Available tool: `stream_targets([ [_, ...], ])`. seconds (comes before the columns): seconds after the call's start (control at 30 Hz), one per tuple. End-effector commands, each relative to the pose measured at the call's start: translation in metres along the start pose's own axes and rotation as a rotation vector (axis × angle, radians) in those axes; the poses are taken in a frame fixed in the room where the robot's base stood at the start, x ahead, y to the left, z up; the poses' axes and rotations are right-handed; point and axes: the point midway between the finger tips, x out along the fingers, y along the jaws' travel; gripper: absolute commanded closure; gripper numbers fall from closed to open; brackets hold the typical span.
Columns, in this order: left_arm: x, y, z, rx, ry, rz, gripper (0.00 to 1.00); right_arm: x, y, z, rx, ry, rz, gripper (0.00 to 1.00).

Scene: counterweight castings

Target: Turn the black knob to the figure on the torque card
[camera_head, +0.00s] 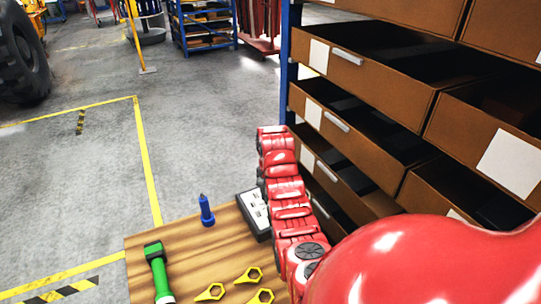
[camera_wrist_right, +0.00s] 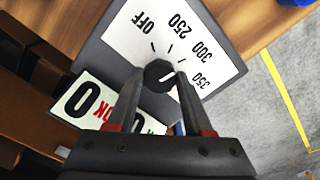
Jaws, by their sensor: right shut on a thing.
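The black knob (camera_wrist_right: 158,74) sits on a white dial plate (camera_wrist_right: 205,35) marked OFF, 250, 300 and 350, on a dark grey box (camera_wrist_right: 110,42). My right gripper (camera_wrist_right: 156,76) is shut on the knob, with a finger on each side. A pale line shows on the knob, but I cannot tell exactly which mark it faces. A white and green card (camera_wrist_right: 97,97) lies beside the box, with a large black 0 and red letters; my fingers hide part of it. In the head view the box (camera_head: 247,199) is partly behind my red right arm. My left gripper is not in view.
The wooden table (camera_head: 185,245) holds a green-handled tool (camera_head: 159,278), a blue pointed piece (camera_head: 206,212) and several yellow wrench-shaped pieces (camera_head: 248,275). A rack of brown drawers (camera_head: 370,85) stands close on the right.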

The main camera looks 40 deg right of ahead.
Motion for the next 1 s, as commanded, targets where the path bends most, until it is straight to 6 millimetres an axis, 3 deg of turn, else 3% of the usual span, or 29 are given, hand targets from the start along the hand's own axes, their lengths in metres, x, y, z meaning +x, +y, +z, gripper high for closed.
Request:
stream_targets([
  [0.3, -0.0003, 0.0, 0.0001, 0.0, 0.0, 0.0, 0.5, -0.0005, -0.0005, -0.0007, 0.109, 0.002, -0.002, 1.0],
  [0.83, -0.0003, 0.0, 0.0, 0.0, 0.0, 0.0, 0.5, -0.0004, -0.0006, -0.0007, 0.132, 0.002, -0.002, 1.0],
  [0.87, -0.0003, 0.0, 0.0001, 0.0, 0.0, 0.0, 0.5, -0.0004, -0.0006, -0.0007, 0.132, 0.002, -0.002, 0.47],
  [1.0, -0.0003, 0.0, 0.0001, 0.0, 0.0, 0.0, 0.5, -0.0003, -0.0005, -0.0006, 0.131, 0.002, -0.002, 0.22],
])
